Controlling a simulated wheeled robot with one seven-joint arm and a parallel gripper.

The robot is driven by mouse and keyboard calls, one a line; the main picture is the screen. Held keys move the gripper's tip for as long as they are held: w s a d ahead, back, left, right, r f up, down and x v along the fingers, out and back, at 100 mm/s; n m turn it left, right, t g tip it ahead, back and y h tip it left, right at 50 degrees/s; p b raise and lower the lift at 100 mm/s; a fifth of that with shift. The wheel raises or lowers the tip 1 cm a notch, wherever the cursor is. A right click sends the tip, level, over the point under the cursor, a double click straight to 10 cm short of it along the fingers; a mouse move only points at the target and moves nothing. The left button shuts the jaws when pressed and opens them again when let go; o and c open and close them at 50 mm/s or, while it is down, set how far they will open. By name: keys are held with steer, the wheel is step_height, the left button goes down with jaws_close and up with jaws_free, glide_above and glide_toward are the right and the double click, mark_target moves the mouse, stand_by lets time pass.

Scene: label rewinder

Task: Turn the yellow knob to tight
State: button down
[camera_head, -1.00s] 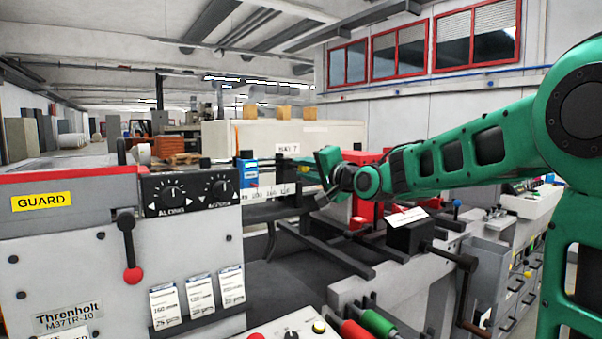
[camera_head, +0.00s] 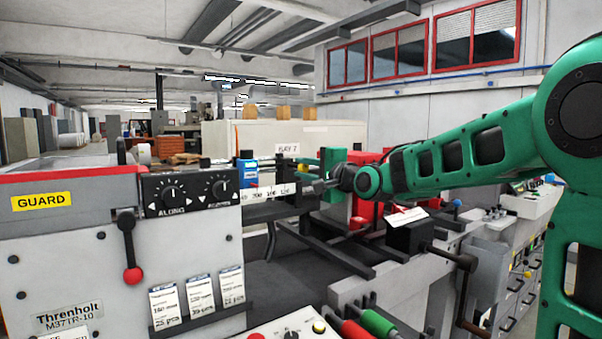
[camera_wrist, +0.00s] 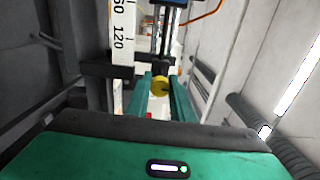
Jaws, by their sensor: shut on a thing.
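The yellow knob (camera_wrist: 160,87) shows in the wrist view between the two green fingers of my gripper (camera_wrist: 160,83). The fingers are shut on it, one on each side. A dark mark shows on the knob's face. In the head view my gripper (camera_head: 328,168) is beside the right end of the white number scale (camera_head: 268,192). I cannot make out the knob there. The scale also shows in the wrist view (camera_wrist: 122,35), left of the knob. Dark rods with a blue part (camera_wrist: 170,4) lie beyond the knob.
A blue block (camera_head: 248,171) sits behind the scale. Dark rails (camera_head: 325,250) run below my gripper. A black box with a crank (camera_head: 410,236) stands to the right. Dark ribbed tubes (camera_wrist: 255,117) run right of the knob.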

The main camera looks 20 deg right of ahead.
steer(key=shift+d+f, duration=0.3)
steer(key=c, duration=1.5)
jaws_free()
steer(key=shift+c, duration=0.2)
steer(key=shift+a+r, duration=0.1)
steer(key=v, duration=1)
steer(key=shift+s+d, duration=0.2)
steer(key=shift+s, duration=0.1)
